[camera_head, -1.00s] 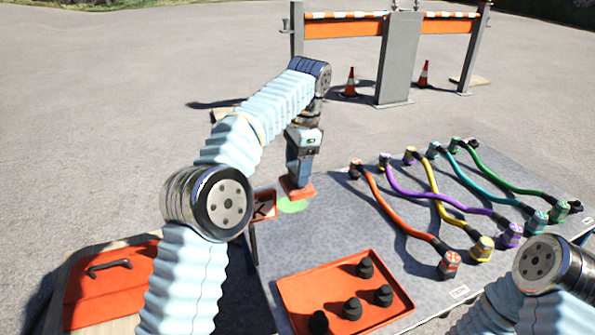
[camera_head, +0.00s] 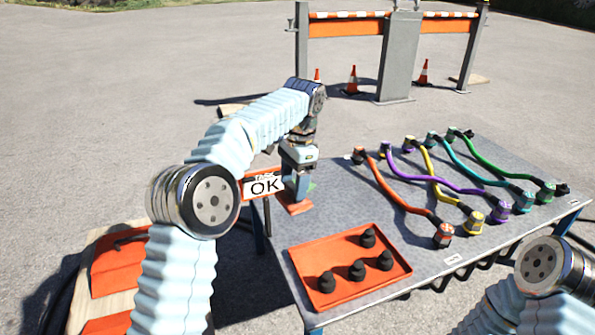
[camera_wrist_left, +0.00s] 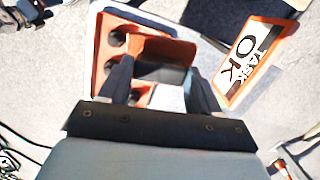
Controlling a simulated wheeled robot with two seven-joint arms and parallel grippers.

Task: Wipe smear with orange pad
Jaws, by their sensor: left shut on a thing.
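A small green patch, the smear (camera_head: 312,187), shows just right of the gripper; the gripper and pad may hide more. My right arm enters at the lower right, its gripper out of view.
A sign (camera_head: 264,186) reading "TASK OK" stands at the table's left edge, close to my left gripper. An orange tray (camera_head: 335,298) with several dark knobs lies in front. Several coloured cables (camera_head: 405,200) with connectors cover the right of the table (camera_head: 340,222).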

